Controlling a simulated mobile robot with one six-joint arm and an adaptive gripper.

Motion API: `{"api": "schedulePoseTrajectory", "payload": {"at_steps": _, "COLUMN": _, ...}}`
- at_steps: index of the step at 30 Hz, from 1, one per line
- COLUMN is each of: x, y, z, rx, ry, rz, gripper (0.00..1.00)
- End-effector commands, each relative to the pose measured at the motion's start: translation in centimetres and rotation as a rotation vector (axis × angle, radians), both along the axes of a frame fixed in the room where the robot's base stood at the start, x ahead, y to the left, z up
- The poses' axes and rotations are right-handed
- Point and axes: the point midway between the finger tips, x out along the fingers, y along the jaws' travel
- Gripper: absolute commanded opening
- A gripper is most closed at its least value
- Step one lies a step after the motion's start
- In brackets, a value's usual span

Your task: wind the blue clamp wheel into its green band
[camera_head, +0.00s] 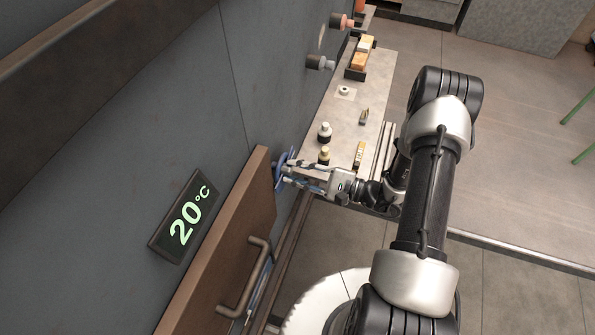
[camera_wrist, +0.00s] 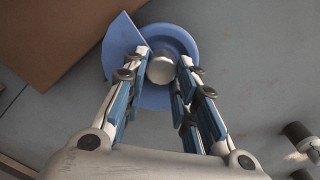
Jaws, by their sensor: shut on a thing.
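The blue clamp wheel (camera_head: 279,166) is on the grey wall, just right of a brown panel. In the wrist view the wheel (camera_wrist: 184,39) is a blue disc with a wider blue piece at its upper left and a round metal hub (camera_wrist: 161,69) in front. My gripper (camera_head: 290,172) is at the wheel. In the wrist view its two fingers (camera_wrist: 162,64) are shut around the hub, one on each side. No green band can be made out in either view; the fingers and hub cover part of the wheel.
The brown panel (camera_head: 226,245) with a bar handle (camera_head: 246,280) is close at the left. A display (camera_head: 184,216) reads 20 °C. A narrow bench (camera_head: 345,125) beyond the wheel holds bottles (camera_head: 324,132) and orange blocks (camera_head: 360,61). Open floor lies at the right.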

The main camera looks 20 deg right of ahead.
Motion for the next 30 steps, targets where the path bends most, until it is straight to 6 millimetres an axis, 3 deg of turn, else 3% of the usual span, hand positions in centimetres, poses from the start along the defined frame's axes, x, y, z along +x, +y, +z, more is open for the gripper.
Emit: {"api": "schedulePoseTrajectory", "payload": {"at_steps": 30, "x": -0.38, "y": 0.27, "z": -0.09, "rx": 0.554, "ry": 0.764, "rz": -0.001, "gripper": 0.03}}
